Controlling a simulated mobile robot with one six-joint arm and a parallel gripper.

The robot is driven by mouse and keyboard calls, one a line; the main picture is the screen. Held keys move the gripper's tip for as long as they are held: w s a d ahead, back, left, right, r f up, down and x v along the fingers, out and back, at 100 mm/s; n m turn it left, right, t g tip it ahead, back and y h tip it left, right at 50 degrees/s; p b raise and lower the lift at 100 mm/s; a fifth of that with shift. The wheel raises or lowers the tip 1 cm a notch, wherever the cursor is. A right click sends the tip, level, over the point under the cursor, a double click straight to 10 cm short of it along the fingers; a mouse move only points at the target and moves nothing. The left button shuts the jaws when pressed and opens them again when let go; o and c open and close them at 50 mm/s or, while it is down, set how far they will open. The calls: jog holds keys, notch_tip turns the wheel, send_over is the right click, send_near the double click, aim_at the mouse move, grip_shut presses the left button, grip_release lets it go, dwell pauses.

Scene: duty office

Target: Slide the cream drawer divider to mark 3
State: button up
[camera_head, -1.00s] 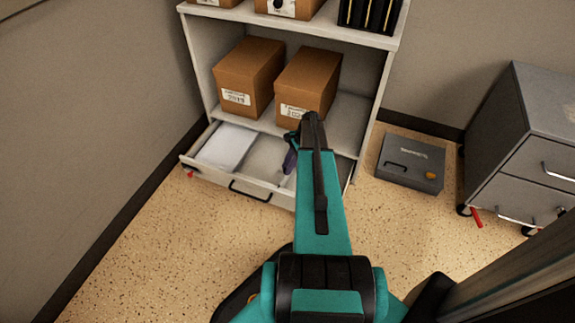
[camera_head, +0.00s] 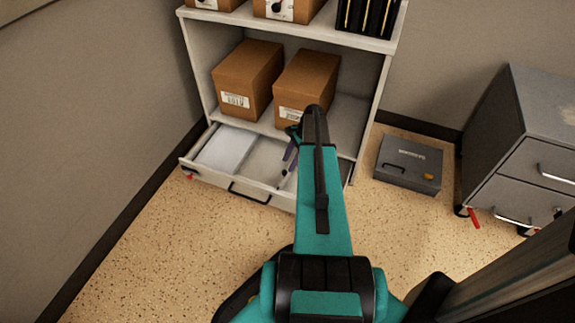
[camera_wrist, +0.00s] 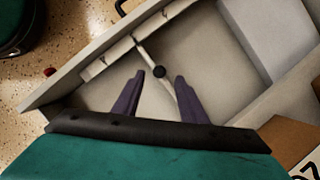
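I cannot tell how far the fingertips are above the divider. In the head view my gripper (camera_head: 289,166) is over the right part of the drawer, and my arm hides much of that part. A pale strip (camera_wrist: 117,51) with dark ticks runs along the drawer's front; its numbers cannot be read.
A white stack (camera_head: 225,148) lies in the drawer's left part. Two brown boxes (camera_head: 247,79) (camera_head: 306,88) stand on the shelf above. A grey case (camera_head: 408,163) and a grey cabinet (camera_head: 525,150) are to the right. Open floor lies in front.

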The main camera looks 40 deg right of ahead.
jog(key=p+v, duration=0.2)
jog(key=v, duration=0.7)
jog(key=shift+r, duration=0.1)
